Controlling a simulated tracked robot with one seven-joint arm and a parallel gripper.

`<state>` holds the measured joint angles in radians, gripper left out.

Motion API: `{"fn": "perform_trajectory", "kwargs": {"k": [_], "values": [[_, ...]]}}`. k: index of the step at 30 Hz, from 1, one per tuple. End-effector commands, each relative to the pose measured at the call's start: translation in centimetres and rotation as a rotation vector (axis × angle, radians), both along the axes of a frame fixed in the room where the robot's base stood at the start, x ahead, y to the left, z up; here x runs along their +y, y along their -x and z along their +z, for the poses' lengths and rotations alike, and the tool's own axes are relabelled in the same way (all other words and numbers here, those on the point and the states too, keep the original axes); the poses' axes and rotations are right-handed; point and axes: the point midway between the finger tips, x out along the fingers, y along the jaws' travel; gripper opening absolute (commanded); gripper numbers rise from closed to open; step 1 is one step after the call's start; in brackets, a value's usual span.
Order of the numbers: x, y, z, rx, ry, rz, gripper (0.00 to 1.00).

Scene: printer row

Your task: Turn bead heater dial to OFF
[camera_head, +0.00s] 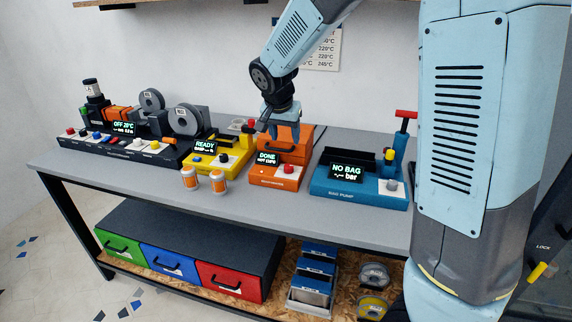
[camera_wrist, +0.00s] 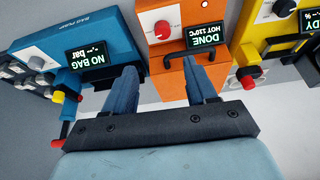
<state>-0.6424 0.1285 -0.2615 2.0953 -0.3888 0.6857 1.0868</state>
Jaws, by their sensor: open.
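The orange machine (camera_head: 275,178) stands on the table between the yellow and blue machines; I take it for the bead heater. Its screen (camera_head: 267,159) reads DONE, and HOT 110°C in the wrist view (camera_wrist: 207,36). Its dial (camera_head: 289,169) sits on a white panel at the front; in the wrist view it is a red knob (camera_wrist: 162,30), seen upside down. Where the dial points is too small to tell. My gripper (camera_head: 283,131) is open and empty above the machine's rear part, apart from the dial. In the wrist view the fingers (camera_wrist: 160,72) reach toward the machine, with its black handle (camera_wrist: 193,54) beyond.
The blue bag pump (camera_head: 340,190) stands right, with a red-topped lever (camera_head: 406,114). The yellow machine (camera_head: 215,165) stands left, and a dark machine with spools (camera_head: 120,150) farther left. Two orange-and-white jars (camera_head: 218,182) stand in front. The table's front strip is otherwise clear.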

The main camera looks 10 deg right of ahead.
Motion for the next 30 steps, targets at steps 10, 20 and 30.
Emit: {"fn": "perform_trajectory", "kwargs": {"k": [10,20,30], "values": [[0.4,-1.2,-2.5,-0.002,0.007,-0.01,0.57],[-0.5,-3.1,-7.8,-0.001,0.007,-0.009,0.57],[-1.3,-4.8,-12.2,-0.002,0.007,-0.008,0.57]]}}
